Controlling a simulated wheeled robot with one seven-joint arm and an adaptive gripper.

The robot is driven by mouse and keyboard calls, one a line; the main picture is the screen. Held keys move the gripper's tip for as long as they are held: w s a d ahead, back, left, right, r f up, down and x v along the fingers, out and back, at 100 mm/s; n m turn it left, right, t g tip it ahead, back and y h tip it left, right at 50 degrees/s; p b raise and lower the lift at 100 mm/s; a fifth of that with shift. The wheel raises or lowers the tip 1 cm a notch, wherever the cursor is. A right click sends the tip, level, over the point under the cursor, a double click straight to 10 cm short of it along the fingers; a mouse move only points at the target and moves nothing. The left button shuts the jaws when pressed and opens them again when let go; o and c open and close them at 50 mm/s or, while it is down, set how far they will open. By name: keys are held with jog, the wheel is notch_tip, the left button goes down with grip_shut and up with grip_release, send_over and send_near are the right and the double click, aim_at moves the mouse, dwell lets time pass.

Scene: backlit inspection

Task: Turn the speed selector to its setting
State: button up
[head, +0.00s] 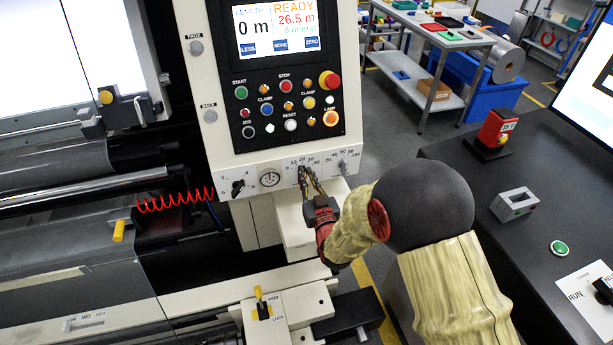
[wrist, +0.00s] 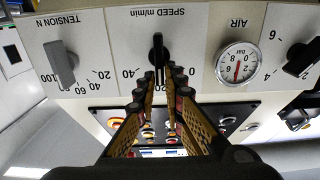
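The speed selector is a black bar knob (wrist: 158,48) under the label SPEED m/min, upside down in the wrist view. My gripper (wrist: 163,75) reaches the knob, with one finger on each side of the bar's near end. Whether the pads touch the bar cannot be made out. In the head view my gripper (head: 309,183) is at the lower panel strip, and its fingers largely hide the selector.
The tension knob (wrist: 61,64) and the air gauge (wrist: 237,64) flank the selector; another black knob (wrist: 301,58) is beyond the gauge. The button panel (head: 285,108) and screen (head: 276,28) are above. A yellow-handled lock lever (head: 259,295) stands below.

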grip_shut()
jog(key=shift+n, duration=0.3)
jog(key=n+b, duration=0.2)
jog(key=n, duration=0.1)
jog(key=a+f+n+b, duration=0.1)
jog(key=n+b, duration=0.2)
jog(key=n, duration=0.1)
jog(key=a+n+b, duration=0.1)
jog(key=n+b, duration=0.2)
jog(key=n, duration=0.1)
jog(key=shift+s+f, duration=0.15)
jog(key=shift+s, duration=0.15)
jog(key=shift+n, duration=0.3)
jog(key=o, duration=0.5)
grip_release()
jog(key=shift+o, duration=0.2)
jog(key=v, duration=1.2)
